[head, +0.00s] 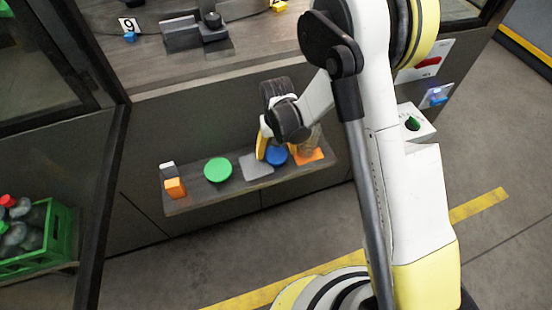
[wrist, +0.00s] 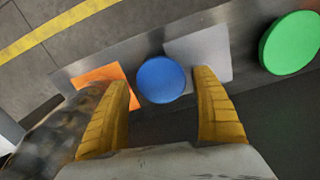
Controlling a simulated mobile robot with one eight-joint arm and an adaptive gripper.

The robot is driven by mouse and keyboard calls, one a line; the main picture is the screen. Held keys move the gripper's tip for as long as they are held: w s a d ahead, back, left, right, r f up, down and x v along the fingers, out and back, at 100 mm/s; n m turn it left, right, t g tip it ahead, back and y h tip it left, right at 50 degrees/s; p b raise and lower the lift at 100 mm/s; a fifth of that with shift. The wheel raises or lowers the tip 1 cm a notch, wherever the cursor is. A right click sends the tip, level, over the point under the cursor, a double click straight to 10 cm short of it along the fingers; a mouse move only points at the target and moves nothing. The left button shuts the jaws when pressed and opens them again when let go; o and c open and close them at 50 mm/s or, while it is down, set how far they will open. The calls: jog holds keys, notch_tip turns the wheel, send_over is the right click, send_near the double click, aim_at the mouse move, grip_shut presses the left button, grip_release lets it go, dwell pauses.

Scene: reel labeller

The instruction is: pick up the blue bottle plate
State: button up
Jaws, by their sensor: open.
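The blue bottle plate (head: 277,156) is a small round blue disc on a narrow grey shelf. In the wrist view the blue plate (wrist: 161,79) lies ahead of and between the two yellow fingers. My gripper (head: 264,142) is over the shelf, just beside the blue plate. In the wrist view my gripper (wrist: 162,82) is open, with nothing held between its fingers. I cannot tell its exact height above the plate.
On the shelf (head: 205,201) a grey square (head: 256,166) and an orange square (head: 308,157) flank the blue plate. A green disc (head: 217,170) and small orange block (head: 175,188) are farther left. A green bottle crate (head: 40,240) stands lower left.

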aim_at(276, 156)
notch_tip(276, 156, down, 3)
jog(key=shift+f+b, duration=0.1)
jog(key=shift+b, duration=0.4)
jog(key=c, duration=1)
